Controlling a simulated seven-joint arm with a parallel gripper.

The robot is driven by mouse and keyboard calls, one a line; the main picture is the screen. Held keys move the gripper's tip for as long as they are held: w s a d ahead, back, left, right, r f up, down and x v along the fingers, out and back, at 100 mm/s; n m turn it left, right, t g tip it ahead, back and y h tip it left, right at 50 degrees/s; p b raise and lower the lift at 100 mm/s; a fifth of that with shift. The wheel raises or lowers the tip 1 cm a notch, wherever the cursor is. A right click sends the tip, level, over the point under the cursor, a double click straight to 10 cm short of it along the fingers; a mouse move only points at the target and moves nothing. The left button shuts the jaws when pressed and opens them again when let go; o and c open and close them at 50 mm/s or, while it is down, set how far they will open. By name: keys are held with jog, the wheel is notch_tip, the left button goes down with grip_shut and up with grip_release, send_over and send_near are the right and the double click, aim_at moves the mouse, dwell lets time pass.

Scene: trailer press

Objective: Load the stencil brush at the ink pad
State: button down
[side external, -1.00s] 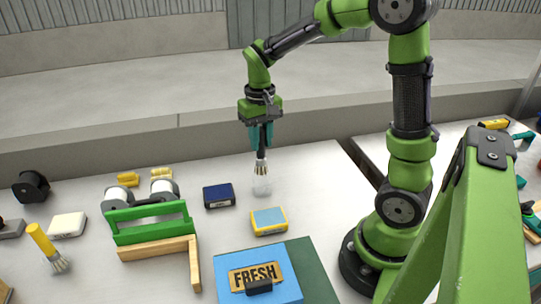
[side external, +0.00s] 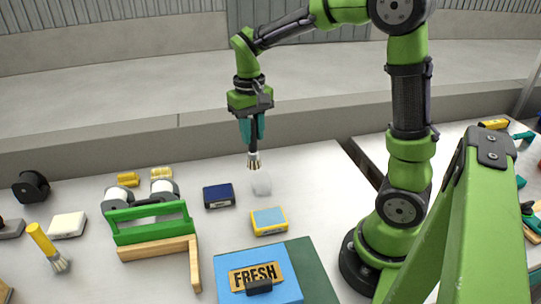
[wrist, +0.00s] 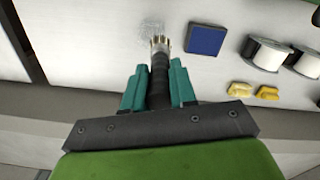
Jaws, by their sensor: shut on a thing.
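My gripper (side external: 252,130) is shut on the dark handle of the stencil brush (side external: 254,160) and holds it upright in the air, pale bristles down. In the wrist view the brush (wrist: 159,46) sticks out between the teal fingers. A yellow box with a light blue top (side external: 268,221) lies nearer the camera. I cannot tell for sure which is the ink pad.
A blue block with a "FRESH" stencil (side external: 262,272) lies in front on a green mat (side external: 312,270). A yellow-handled brush (side external: 42,240) and white block (side external: 68,224) are far left. The table's back right is clear.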

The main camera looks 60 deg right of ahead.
jog(key=w+a, duration=0.7)
notch_tip(320, 180, down, 6)
jog(key=shift+m, duration=0.3)
jog(key=shift+w+d+f, duration=0.1)
jog(key=shift+f, duration=0.5)
dwell(0.9)
dwell(0.5)
notch_tip(320, 180, up, 7)
dwell(0.8)
dwell(0.4)
